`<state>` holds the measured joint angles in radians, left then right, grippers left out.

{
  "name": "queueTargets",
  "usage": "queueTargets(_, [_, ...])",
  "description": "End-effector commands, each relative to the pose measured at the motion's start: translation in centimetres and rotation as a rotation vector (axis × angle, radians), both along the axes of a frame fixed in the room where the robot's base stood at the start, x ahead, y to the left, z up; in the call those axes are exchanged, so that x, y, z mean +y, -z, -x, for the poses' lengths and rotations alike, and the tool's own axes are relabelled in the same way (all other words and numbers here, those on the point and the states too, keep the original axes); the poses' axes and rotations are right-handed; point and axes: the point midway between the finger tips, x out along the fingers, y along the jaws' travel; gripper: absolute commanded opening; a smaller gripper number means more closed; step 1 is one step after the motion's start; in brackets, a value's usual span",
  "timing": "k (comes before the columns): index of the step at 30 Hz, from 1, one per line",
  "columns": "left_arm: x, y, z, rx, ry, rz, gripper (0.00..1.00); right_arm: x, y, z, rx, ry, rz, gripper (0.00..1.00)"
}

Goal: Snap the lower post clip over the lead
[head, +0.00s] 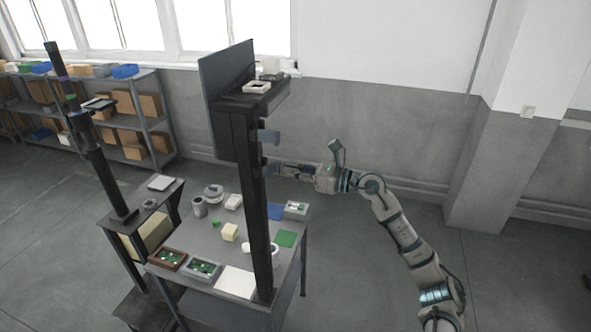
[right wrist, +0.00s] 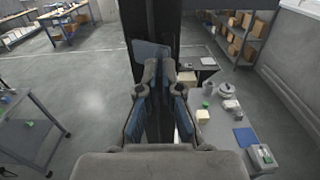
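A dark upright post (head: 252,200) stands at the table. A blue-grey upper clip (head: 268,136) sticks out from its right side. A lower clip (head: 267,166) shows just below it, partly hidden by my right gripper (head: 284,168). The right gripper reaches in from the right, its fingertips at the post. In the right wrist view the two fingers (right wrist: 160,72) point at the dark post, close together with a narrow gap. A blue-grey plate (right wrist: 148,50) shows just past the fingertips. Whether they hold it is unclear. I cannot make out the lead. My left gripper is not in view.
The grey table (head: 208,232) around the post holds trays of green boards (head: 203,268), a yellow block (head: 230,232) and several small parts. A second dark column (head: 100,175) stands at left. Shelves with boxes (head: 130,110) line the back.

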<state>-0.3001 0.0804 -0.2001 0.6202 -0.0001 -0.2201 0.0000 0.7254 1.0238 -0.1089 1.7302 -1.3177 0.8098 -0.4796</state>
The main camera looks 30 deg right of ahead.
Motion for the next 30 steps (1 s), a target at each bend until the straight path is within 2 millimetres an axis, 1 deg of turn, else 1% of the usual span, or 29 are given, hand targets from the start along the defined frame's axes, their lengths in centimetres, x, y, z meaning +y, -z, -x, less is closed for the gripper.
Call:
queueTargets(1, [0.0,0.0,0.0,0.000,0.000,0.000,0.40,0.3,0.1,0.1,0.002,-0.006,0.001,0.00])
queueTargets(6, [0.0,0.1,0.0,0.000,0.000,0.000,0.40,0.6,0.1,0.1,0.003,-0.008,0.003,0.00])
queueTargets(10, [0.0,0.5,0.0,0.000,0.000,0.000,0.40,0.4,0.3,0.4,0.003,-0.008,0.004,0.00])
queueTargets(17, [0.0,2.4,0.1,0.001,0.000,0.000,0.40,-1.0,0.5,1.9,0.003,-0.006,0.004,0.00])
queueTargets(24, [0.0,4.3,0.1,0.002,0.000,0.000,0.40,-3.1,0.6,3.5,0.003,-0.003,-0.001,0.00])
queueTargets(30, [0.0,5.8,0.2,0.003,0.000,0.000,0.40,-4.3,0.6,4.7,0.003,-0.003,-0.001,0.00])
